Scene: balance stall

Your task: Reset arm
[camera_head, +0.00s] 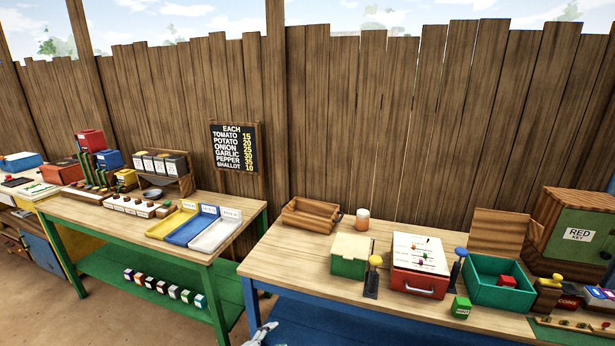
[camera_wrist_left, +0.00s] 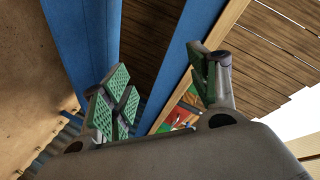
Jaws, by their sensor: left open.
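My left gripper (camera_wrist_left: 160,78) shows in the left wrist view with its two green-padded fingers spread wide apart. Nothing is between the fingers. Beyond them are blue table supports (camera_wrist_left: 180,62), the wooden edge of a tabletop (camera_wrist_left: 217,32) and the plank fence. A small pale grey part at the bottom edge of the head view, in front of the right table's left leg, may belong to my left arm. I cannot tell which part it is. My right gripper is in neither view.
The right table (camera_head: 290,255) holds a green box (camera_head: 350,255), a red drawer box (camera_head: 420,268), a green open bin (camera_head: 495,290) and a wooden crate (camera_head: 310,215). The left table (camera_head: 110,222) holds yellow, blue and white trays. A gap separates the tables.

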